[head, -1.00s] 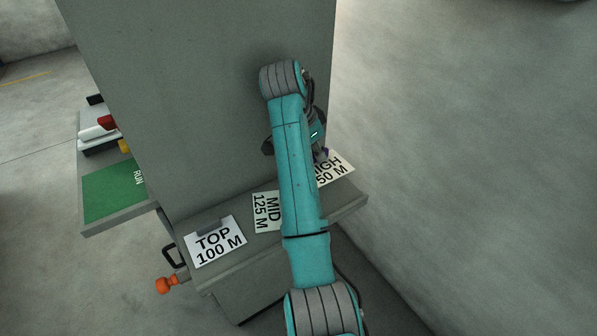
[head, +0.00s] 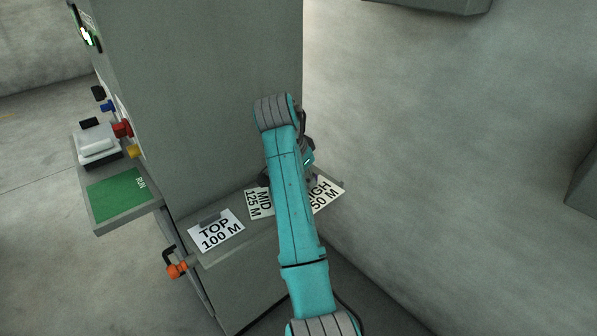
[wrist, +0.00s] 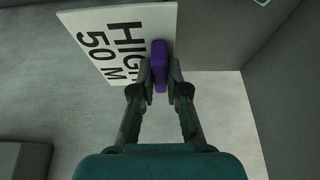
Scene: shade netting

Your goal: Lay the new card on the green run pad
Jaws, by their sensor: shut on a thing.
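The white card (head: 325,195) marked HIGH, 50 M is at the right end of the grey ledge in the head view. In the wrist view the same card (wrist: 118,48) has a purple grip tab (wrist: 159,65). My gripper (wrist: 160,80) is shut on that tab. The fingertips are mostly hidden behind my arm in the head view. I cannot tell how far the card is above the ledge. The green run pad (head: 118,195), marked RUN, lies bare on a grey shelf at the left.
The TOP 100 M card (head: 216,232) and the partly hidden MID 125 M card (head: 258,203) lie on the ledge (head: 240,238). A tall grey cabinet (head: 205,100) stands behind them. An orange knob (head: 177,270) juts out at front left. A white box (head: 97,147) stands behind the pad.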

